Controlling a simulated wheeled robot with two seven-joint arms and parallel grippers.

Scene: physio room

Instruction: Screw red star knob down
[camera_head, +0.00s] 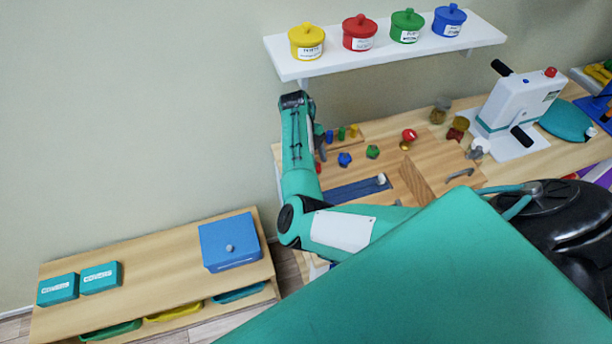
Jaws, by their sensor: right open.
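The red star knob (318,167) shows as a small red patch at the left of the wooden work board, mostly hidden behind my arm. A blue star knob (344,159) and a green star knob (372,151) stand in a row to its right. My right gripper (320,149) is at the far end of the teal arm, just above the red knob. It is open, but its fingers are small and partly covered by the arm link. I cannot tell whether they touch the knob. My left gripper is not in view.
A red ball knob (409,135) and small coloured pegs stand on the board. A blue slot plate (356,190) lies in front. A white device (518,108) stands at right. A shelf (390,48) with several coloured pots hangs above. A low bench (150,283) holds boxes.

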